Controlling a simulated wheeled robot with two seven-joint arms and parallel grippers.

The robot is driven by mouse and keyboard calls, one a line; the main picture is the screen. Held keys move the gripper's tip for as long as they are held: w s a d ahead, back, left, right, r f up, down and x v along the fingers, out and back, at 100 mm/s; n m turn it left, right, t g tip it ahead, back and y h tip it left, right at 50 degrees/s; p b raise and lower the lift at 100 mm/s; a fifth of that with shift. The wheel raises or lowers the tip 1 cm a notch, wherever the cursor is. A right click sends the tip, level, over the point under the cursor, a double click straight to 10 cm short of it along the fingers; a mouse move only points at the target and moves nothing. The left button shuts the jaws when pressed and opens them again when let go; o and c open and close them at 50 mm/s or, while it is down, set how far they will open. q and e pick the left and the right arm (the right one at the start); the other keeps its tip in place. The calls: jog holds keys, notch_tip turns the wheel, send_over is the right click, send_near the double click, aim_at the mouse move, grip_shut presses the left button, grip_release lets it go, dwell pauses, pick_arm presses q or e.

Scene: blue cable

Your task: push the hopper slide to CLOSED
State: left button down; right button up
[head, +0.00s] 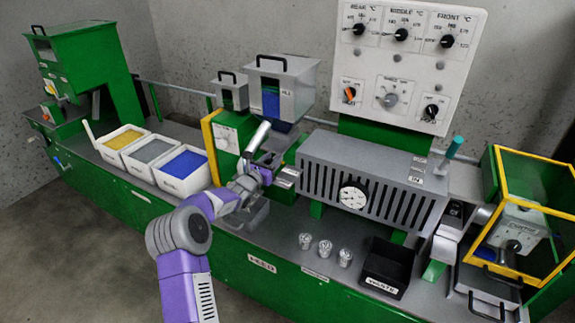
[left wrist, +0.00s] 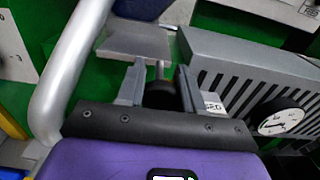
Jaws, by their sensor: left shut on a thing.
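The grey hopper (head: 298,92) stands on the machine's feed end, with blue pellets behind its front window. My left gripper (head: 268,168) is just below and in front of it, at the hopper's throat. In the left wrist view, my left gripper (left wrist: 160,88) has its two fingers on either side of a dark round knob (left wrist: 160,95), shut on it. A thin rod runs from the knob toward a grey block (left wrist: 135,40) under the hopper, which seems to be the slide. The slide's labels are too small to read, so its position is unclear.
The slotted grey barrel cover (head: 375,180) with a round gauge (head: 352,196) lies right of my gripper. Bins of yellow, grey and blue pellets (head: 182,172) stand left. Small clear cups (head: 325,247) and a black waste box (head: 387,266) stand on the front ledge.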

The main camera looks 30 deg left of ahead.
pick_arm(q)
jog(key=shift+r, duration=0.25)
jog(key=shift+r, duration=0.1)
jog(key=c, duration=1)
grip_release()
jog(key=shift+w, duration=0.15)
jog(key=shift+o, duration=1.1)
jog(key=shift+w, duration=0.1)
jog(key=shift+f, duration=0.2)
jog(key=shift+s, duration=0.2)
jog(key=s, duration=0.5)
jog(key=s+p, duration=0.1)
jog(key=s, duration=0.1)
jog(key=shift+s+d, duration=0.2)
jog(key=shift+d, duration=0.1)
